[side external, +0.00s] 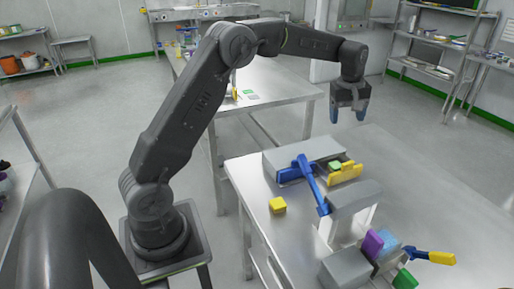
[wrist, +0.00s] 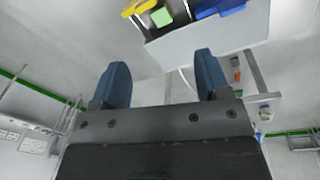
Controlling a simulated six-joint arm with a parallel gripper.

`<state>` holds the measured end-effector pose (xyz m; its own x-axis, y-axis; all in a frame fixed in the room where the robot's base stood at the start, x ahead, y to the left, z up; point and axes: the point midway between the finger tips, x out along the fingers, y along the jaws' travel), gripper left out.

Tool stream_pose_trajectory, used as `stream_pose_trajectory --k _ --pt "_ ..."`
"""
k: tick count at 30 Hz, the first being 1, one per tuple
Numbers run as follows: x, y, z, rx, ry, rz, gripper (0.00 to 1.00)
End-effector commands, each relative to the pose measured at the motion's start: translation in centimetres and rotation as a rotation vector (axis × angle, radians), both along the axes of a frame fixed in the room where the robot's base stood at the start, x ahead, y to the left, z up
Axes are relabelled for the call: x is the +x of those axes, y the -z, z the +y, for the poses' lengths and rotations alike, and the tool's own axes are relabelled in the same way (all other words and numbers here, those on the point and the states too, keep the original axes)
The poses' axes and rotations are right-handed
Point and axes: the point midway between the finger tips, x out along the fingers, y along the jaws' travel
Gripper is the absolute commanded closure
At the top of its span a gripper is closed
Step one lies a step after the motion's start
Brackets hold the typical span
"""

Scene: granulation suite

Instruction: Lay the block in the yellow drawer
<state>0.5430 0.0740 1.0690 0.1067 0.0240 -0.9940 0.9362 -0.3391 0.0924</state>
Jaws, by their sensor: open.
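A yellow block (side external: 278,204) lies on the steel table, in front of the grey drawer cabinet (side external: 290,157). The yellow drawer (side external: 346,173) is pulled out from the cabinet. A small green block (side external: 336,165) appears to lie in it, and shows behind the yellow front (wrist: 138,8) as a green block (wrist: 161,17) in the wrist view. A blue drawer (side external: 290,174) is beside it. My gripper (side external: 348,116) is open and empty, high above the table beyond the cabinet. In the wrist view its two blue fingers (wrist: 161,72) are apart with nothing between them.
A grey stand (side external: 354,196), a purple block (side external: 373,243), a light blue piece (side external: 388,243) and a blue-and-yellow handle (side external: 432,257) are at the near right.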

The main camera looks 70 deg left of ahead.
Motion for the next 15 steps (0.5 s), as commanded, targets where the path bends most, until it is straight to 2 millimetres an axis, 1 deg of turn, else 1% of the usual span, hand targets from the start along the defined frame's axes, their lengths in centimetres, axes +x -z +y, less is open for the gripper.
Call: stream_pose_trajectory --k 1,2,3,5,6,8,10,13,14,15 --pt "-1.8 -2.3 -1.3 0.013 0.074 -0.026 0.31" --pt "-2.8 -3.3 -1.9 0.021 0.116 -0.039 0.31" --pt "-4.2 -4.6 -2.7 0.032 0.174 -0.055 0.31" --pt "-6.4 -6.2 -4.0 0.050 0.262 -0.080 0.31" --pt "-8.0 -7.1 -4.7 0.063 0.318 -0.096 0.31" --pt "-10.5 -8.3 -5.9 0.082 0.405 -0.120 0.31" --pt "-13.5 -9.3 -7.1 0.107 0.503 -0.147 0.31" --pt "-17.9 -10.0 -8.6 0.148 0.645 -0.187 0.31" --pt "-19.3 -10.1 -9.0 0.160 0.687 -0.198 0.31" --pt "-21.0 -10.0 -9.6 0.178 0.745 -0.213 0.31"
